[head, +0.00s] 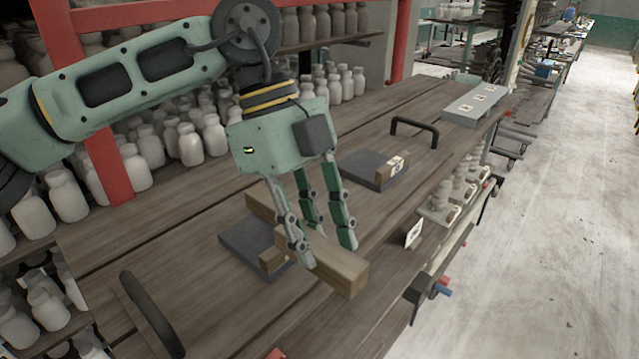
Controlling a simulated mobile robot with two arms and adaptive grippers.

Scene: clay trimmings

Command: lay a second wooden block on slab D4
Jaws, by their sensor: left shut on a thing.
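My left gripper (318,240) is shut on a wooden block (345,272), holding it by its middle, with one end toward the front right. Behind the fingers, a dark slab (240,236) lies on the wooden bench. I cannot read which slab is D4. My right gripper is not in view.
Black handles rise from the bench at the back (416,128) and front left (150,316). A white card (413,233) stands near the right edge. A grey labelled box (474,104) sits at the far end. Pale bottles (188,145) crowd the left shelves. Bare bench lies between the slabs.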

